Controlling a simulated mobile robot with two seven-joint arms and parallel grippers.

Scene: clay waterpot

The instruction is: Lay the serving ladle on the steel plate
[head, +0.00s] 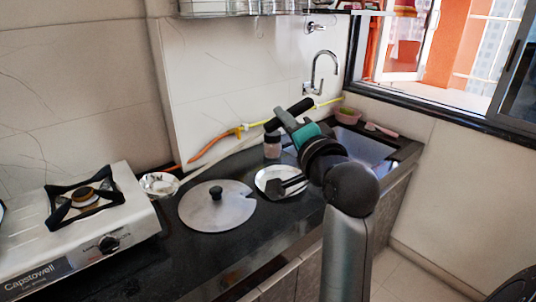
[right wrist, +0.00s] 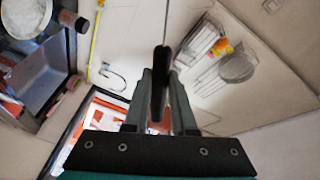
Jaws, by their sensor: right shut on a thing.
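The steel plate (head: 286,173) lies on the dark counter to the left of the sink. My right gripper (head: 286,117) is above and beyond the plate, shut on the black handle of the serving ladle (head: 299,108). In the right wrist view, the handle (right wrist: 158,88) sits between the fingers, with a thin rod running on from it to the top edge. The ladle's bowl cannot be made out in either view. A black piece by my right wrist covers part of the plate in the head view. My left gripper is not in view.
A round lid with a black knob (head: 222,212) lies left of the plate, and a gas stove (head: 75,235) stands farther left. A small metal bowl (head: 159,184), a jar (head: 271,146) and a yellow-orange hose (head: 213,143) are near the wall. The sink (head: 365,150) is at right.

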